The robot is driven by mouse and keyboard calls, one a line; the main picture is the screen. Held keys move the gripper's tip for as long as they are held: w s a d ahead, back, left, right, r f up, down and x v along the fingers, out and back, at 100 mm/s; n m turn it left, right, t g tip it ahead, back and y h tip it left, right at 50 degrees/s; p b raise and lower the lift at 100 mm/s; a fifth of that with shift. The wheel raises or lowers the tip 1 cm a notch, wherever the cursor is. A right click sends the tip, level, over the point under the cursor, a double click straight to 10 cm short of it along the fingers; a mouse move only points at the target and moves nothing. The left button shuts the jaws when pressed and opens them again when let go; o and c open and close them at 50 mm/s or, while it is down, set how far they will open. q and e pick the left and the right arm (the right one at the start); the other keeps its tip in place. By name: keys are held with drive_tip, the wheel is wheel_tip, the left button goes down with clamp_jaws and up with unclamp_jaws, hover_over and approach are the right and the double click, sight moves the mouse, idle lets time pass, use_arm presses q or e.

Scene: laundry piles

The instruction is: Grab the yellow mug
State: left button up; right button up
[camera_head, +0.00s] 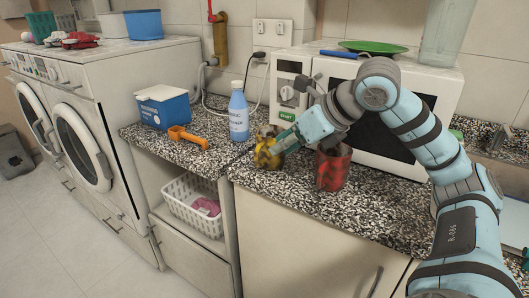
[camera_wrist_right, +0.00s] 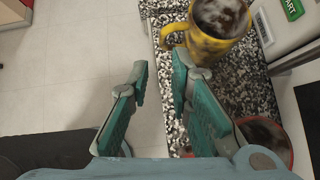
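The yellow mug (camera_head: 265,156), with dark smudges, stands on the speckled counter near its front edge in the head view. The right wrist view shows the yellow mug (camera_wrist_right: 212,45) at the top, with dark contents and its handle on the left side. My right gripper (camera_head: 283,147) is beside the mug, on its right in the head view. In the right wrist view the gripper (camera_wrist_right: 160,68) is open, its two teal fingers apart with nothing between them. The mug's handle lies just beyond the fingertips. My left gripper is not in view.
A red mug (camera_head: 332,170) stands close to the right, below my arm. A white microwave (camera_head: 285,66) is behind. A blue bottle (camera_head: 238,112), orange scoop-like object (camera_head: 187,136) and blue box (camera_head: 163,108) stand left. The counter's front edge (camera_head: 300,207) is near.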

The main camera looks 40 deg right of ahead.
sight(256, 163)
drive_tip(key=p+x, duration=0.2)
drive_tip(key=p, duration=0.1)
drive_tip(key=p+x, duration=0.2)
drive_tip(key=p, duration=0.1)
drive_tip(key=shift+w+d+r+p, duration=0.15)
drive_tip(key=shift+w+p, duration=0.05)
drive_tip(key=shift+p, duration=0.15)
drive_tip(key=shift+f+p+x, duration=0.2)
drive_tip(key=shift+p+x, duration=0.9)
drive_tip(key=shift+x, duration=0.15)
drive_tip(key=shift+f, duration=0.2)
drive_tip(key=x, duration=0.5)
drive_tip(key=shift+f, duration=0.1)
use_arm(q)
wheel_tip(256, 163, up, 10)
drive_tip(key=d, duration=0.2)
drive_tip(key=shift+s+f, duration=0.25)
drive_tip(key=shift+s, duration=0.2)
use_arm(e)
drive_tip(key=shift+s, duration=0.1)
clamp_jaws()
